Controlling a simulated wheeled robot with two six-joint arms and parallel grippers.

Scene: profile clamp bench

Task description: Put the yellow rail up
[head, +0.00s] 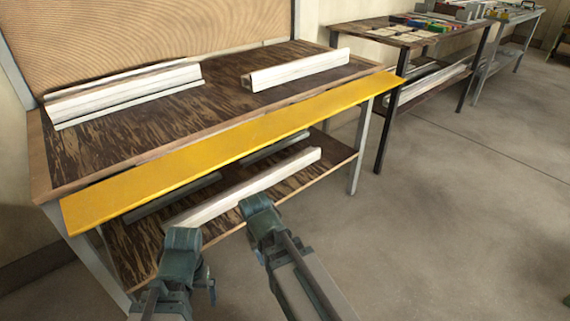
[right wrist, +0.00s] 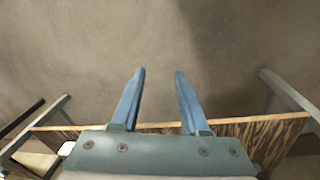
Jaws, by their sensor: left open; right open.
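The yellow rail (head: 230,150) is a long flat yellow board along the front edge of the wooden bench (head: 110,140) in the head view. It runs from the lower left to the upper right and looks lowered, with its face showing. My left gripper (head: 182,240) is below and in front of the rail, apart from it; its fingers are hard to make out. My right gripper (head: 258,203) is also in front of and below the rail, not touching it. In the right wrist view my right gripper (right wrist: 159,71) has its two blue fingers apart with nothing between them.
Two white profiles (head: 125,92) (head: 295,68) lie on the bench top. More profiles (head: 240,188) lie on the lower shelf (head: 335,152). A second table (head: 350,35) with coloured items stands behind at the right. The floor (head: 440,220) at the right is clear.

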